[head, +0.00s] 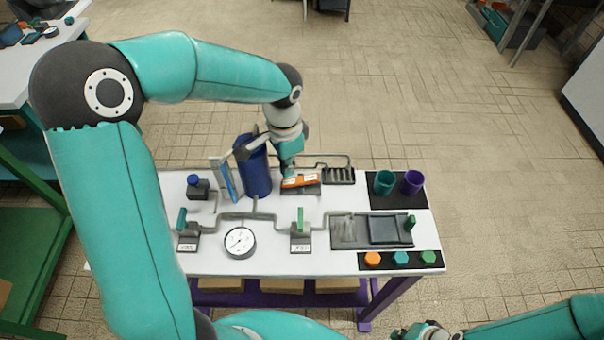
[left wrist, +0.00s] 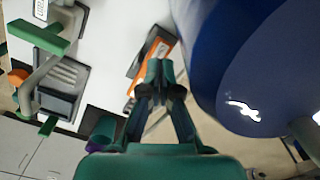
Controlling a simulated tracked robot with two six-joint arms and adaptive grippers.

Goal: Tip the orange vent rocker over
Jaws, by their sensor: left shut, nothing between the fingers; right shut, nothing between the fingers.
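The orange vent rocker (head: 301,181) sits on a dark base on the white table, just right of the blue cylinder (head: 254,168). In the left wrist view the rocker (left wrist: 139,76) lies just beyond my fingers and is partly hidden by them. My left gripper (head: 287,170) is shut and empty, pointing down at the rocker's left end. It also shows shut in the left wrist view (left wrist: 159,70). I cannot tell whether it touches the rocker. My right gripper (head: 428,331) is shut at the bottom edge, partly cut off and away from the table.
The blue cylinder stands close beside my left gripper. A gauge (head: 240,242), green-handled valves (head: 300,225) and grey pipes lie in front. A teal cup (head: 384,182) and a purple cup (head: 412,182) stand at the right. The floor behind the table is open.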

